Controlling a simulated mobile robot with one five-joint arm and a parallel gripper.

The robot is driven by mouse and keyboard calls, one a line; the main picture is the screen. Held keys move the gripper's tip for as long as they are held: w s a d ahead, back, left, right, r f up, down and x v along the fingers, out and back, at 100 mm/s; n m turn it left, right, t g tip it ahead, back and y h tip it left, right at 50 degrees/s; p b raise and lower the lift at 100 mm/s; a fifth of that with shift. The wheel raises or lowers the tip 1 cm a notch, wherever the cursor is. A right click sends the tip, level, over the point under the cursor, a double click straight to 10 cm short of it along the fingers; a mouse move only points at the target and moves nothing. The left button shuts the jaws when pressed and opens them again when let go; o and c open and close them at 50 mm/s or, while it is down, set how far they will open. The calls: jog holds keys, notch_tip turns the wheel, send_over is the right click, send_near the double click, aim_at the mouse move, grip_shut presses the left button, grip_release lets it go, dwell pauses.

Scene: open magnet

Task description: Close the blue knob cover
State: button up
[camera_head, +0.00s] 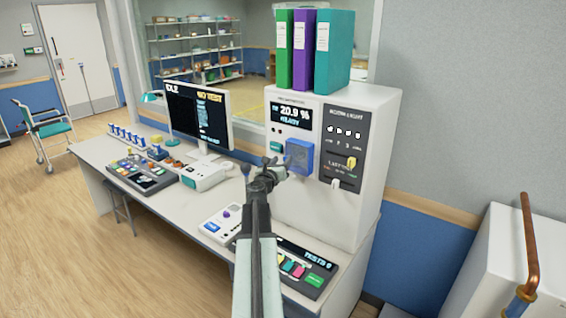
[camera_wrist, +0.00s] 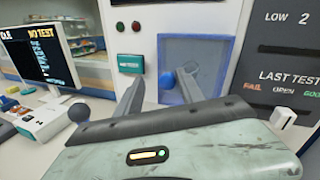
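The blue knob cover (camera_head: 299,156) is a boxy, see-through blue piece on the front of the white cabinet. In the wrist view the cover (camera_wrist: 205,85) shows as a translucent blue panel with darker edges, just beyond my fingers; I cannot tell how far it is swung. A small blue ball (camera_wrist: 165,80) shows at its left edge, between my fingers. My gripper (camera_head: 279,172) is in front of the cabinet, just left of and below the cover. In the wrist view my gripper (camera_wrist: 161,77) has its two fingers apart, with no visible grip on the ball.
The white cabinet (camera_head: 362,212) stands on the desk with several binders (camera_head: 320,52) on top. A dark panel with switches (camera_head: 343,150) is right of the cover. A monitor (camera_head: 200,115) and a white device (camera_head: 203,177) stand left. A button console (camera_head: 310,272) lies below.

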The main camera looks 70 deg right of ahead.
jog(key=shift+s+a, duration=0.1)
jog(key=shift+a, duration=0.3)
jog(key=a, duration=0.7)
jog(key=shift+s, duration=0.1)
